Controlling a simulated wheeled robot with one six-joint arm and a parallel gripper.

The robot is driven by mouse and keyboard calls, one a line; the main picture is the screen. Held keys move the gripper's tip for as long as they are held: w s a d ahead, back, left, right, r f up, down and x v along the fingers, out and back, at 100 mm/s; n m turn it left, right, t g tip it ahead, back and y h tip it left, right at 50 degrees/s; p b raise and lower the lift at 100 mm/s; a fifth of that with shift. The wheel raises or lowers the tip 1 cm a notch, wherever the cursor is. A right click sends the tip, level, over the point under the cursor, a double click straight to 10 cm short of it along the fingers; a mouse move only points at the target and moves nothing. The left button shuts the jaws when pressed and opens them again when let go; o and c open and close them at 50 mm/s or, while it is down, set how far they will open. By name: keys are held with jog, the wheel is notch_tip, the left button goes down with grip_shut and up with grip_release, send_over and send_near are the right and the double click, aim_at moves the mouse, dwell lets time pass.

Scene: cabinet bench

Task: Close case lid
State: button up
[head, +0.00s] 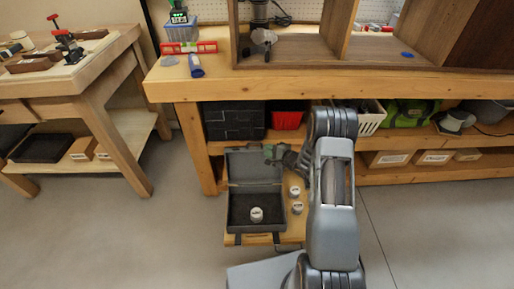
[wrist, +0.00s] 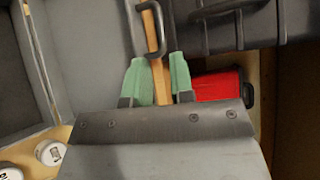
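The grey case (head: 232,226) stands open on a low wooden board under the bench, with its lid (head: 240,165) raised about upright at the back. A white-topped round item (head: 256,214) lies inside the case. My gripper (head: 270,153) is at the upper right part of the lid in the head view. In the wrist view my gripper (wrist: 160,80) has its two green fingers apart, with nothing seen held between them. A grey panel of the case (wrist: 85,45) fills the left there. I cannot tell whether a finger touches the lid.
Two round items (head: 296,199) stand right of the case, close to my arm. A black case (head: 235,120) and a red bin (head: 287,119) sit on the shelf behind the lid. The bench (head: 300,84) overhangs them. Grey floor (head: 150,235) is clear at left.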

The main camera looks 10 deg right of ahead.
aim_at(257, 149)
jog(key=b+x, duration=0.2)
jog(key=x, duration=0.5)
jog(key=shift+w+a, duration=0.2)
jog(key=shift+w, duration=0.15)
grip_shut()
